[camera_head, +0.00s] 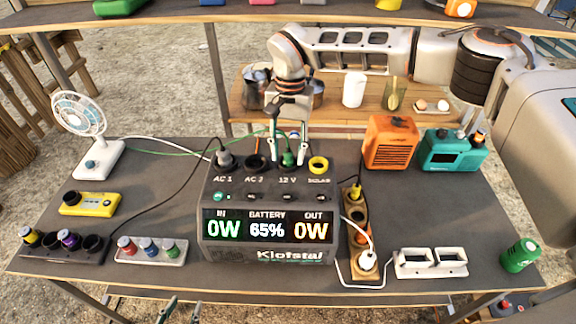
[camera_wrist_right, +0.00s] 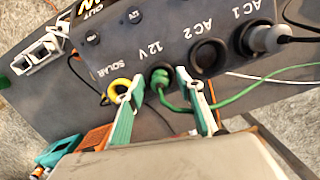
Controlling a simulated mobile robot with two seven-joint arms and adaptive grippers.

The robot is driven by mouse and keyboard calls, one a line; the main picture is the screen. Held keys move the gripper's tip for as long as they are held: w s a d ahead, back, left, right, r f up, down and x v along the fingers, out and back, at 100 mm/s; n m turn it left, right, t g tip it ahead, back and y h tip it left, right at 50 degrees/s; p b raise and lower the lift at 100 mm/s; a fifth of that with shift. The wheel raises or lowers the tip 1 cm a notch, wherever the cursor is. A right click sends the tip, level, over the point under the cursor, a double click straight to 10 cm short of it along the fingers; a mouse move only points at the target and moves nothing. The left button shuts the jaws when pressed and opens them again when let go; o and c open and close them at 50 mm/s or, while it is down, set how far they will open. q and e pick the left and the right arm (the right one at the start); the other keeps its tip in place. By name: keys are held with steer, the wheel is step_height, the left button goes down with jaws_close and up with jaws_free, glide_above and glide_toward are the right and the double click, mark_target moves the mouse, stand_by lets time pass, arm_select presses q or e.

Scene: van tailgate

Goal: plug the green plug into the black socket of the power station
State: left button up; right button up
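The dark grey power station (camera_head: 268,252) stands mid-table, its sockets on the sloped upper face. The green plug (camera_wrist_right: 160,77) sits upright in the black 12V socket (camera_wrist_right: 150,72), its green cord trailing off. I cannot tell how deep it sits. My right gripper (camera_head: 288,158) comes down from the back. Its teal fingers stand apart on either side of the plug, with visible gaps in the right wrist view. The AC 2 socket (camera_wrist_right: 208,57) is black and empty. My left gripper (camera_head: 194,306) shows only its spread fingertips at the bottom edge of the head view.
A power strip (camera_head: 357,240) stands right of the station. A fan (camera_head: 95,150), orange box (camera_head: 390,143) and teal box (camera_head: 452,151) stand farther out.

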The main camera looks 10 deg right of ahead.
step_height(320, 180, up, 12)
steer(key=w, duration=0.1)
steer(key=shift+d, duration=0.25)
steer(key=shift+w+f, duration=0.1)
steer(key=shift+f, duration=0.05)
stand_by(0.3)
